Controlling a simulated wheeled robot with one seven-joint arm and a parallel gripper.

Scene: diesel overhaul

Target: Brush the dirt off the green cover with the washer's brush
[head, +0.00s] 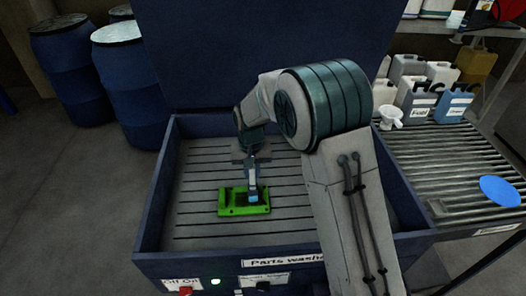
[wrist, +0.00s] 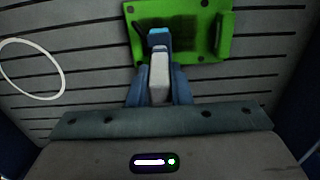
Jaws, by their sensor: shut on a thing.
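The green cover (head: 230,208) lies on the slatted floor of the blue parts washer (head: 158,205). In the wrist view the cover (wrist: 222,45) is at the top, with a dark dirty patch (wrist: 182,27) on its middle. My gripper (head: 251,168) points down over the cover's right part. In the wrist view my gripper (wrist: 160,88) is shut on the brush, which has a pale handle (wrist: 159,72) and a blue head (wrist: 159,38). The brush head (head: 253,196) overlaps the cover; I cannot tell whether it touches it.
A white ring (wrist: 30,70) shows on the slats in the wrist view. The washer's walls surround the work area. Control buttons, with a lit green one (head: 215,281), are on its front. Blue drums (head: 130,90) stand behind left; a rack with jugs (head: 418,98) and a blue disc (head: 499,190) is at right.

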